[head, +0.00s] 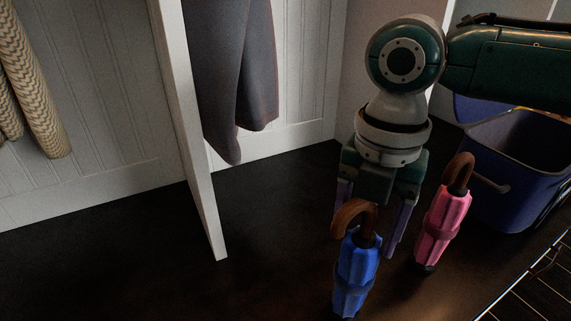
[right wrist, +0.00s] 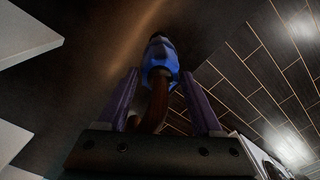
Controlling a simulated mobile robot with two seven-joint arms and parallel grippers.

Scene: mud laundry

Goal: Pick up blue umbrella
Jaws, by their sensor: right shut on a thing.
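The blue umbrella (head: 356,268) has a curved brown wooden handle at its top and stands nearly upright, leaning slightly. My right gripper (head: 372,225) comes down over it from above, with the handle between its fingers. In the right wrist view, the umbrella (right wrist: 160,58) extends away from the gripper (right wrist: 160,100), its handle running between the two purple fingers. The gripper is shut on the umbrella at the handle. Whether the umbrella's lower tip touches the dark surface is hard to tell. My left gripper is not in view.
A pink umbrella (head: 443,222) with a brown handle stands close to the right. A dark blue bin (head: 515,190) is behind it. A white divider panel (head: 190,130) and hanging grey cloth (head: 233,70) are at the left. The dark surface (head: 110,270) at left is clear.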

